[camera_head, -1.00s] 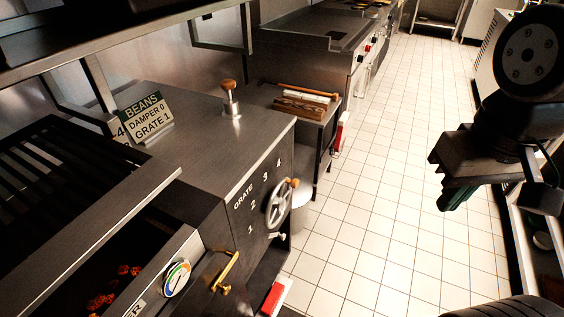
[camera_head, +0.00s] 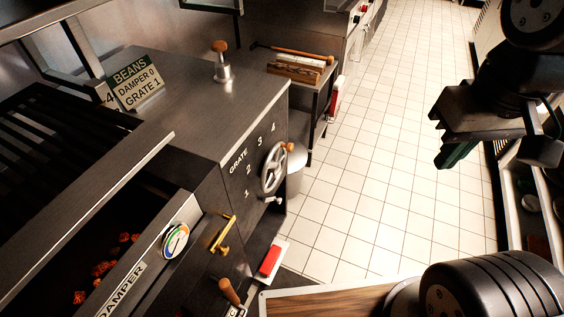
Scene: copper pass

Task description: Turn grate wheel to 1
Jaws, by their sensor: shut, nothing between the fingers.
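The grate wheel (camera_head: 273,169) is a grey spoked handwheel on the front of the steel grill cabinet. Its orange knob (camera_head: 290,146) sits at the wheel's upper right, on the side of the 4. The numbers 1 to 4 and the word GRATE (camera_head: 238,162) are marked around its left and top. A sign (camera_head: 135,82) on the cabinet top reads BEANS, DAMPER 0, GRATE 1. My gripper (camera_head: 447,155) is at the right, over the tiled floor, well apart from the wheel. It is shut and empty.
A brass handle (camera_head: 222,234), a round gauge (camera_head: 175,240) and a wooden-handled damper lever (camera_head: 230,291) are on the front left of the wheel. A wooden-knobbed post (camera_head: 220,62) stands on the cabinet top. The tiled floor (camera_head: 370,170) between cabinet and gripper is clear.

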